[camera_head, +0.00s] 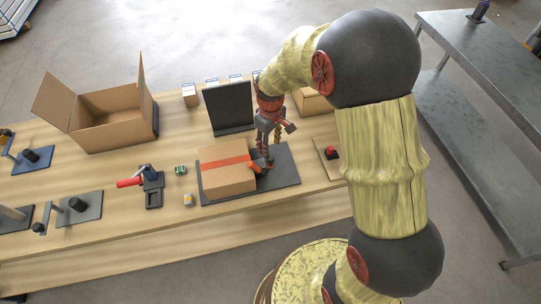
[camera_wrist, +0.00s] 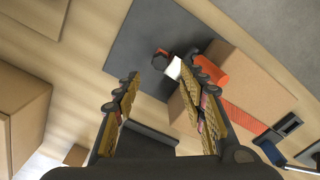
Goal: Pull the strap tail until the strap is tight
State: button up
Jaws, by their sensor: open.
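A cardboard box (camera_head: 228,182) lies on a dark mat (camera_head: 286,171) on the wooden table. An orange strap (camera_head: 225,162) runs across its top. The strap's orange end piece (camera_head: 256,169) shows at the box's right side, below my gripper (camera_head: 268,150). In the wrist view, my gripper (camera_wrist: 161,72) is open with nothing held between its fingers. The orange strap part (camera_wrist: 211,71) lies just right of the right fingertip, against the box (camera_wrist: 245,75). A white piece (camera_wrist: 174,69) and a dark knob-like part (camera_wrist: 160,58) show between and beyond the fingertips. The right finger hides part of the strap.
A dark upright panel (camera_head: 229,107) and small boxes stand behind the mat. An open carton (camera_head: 112,118) stands at the left. A red-handled clamp (camera_head: 149,180) lies left of the box. A red button on a board (camera_head: 331,153) is to the right.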

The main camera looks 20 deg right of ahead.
aim_at(270, 162)
notch_tip(270, 162, down, 7)
jog(key=shift+f+b, duration=0.2)
jog(key=shift+b, duration=0.3)
jog(key=shift+c, duration=0.3)
grip_shut()
dwell(0.6)
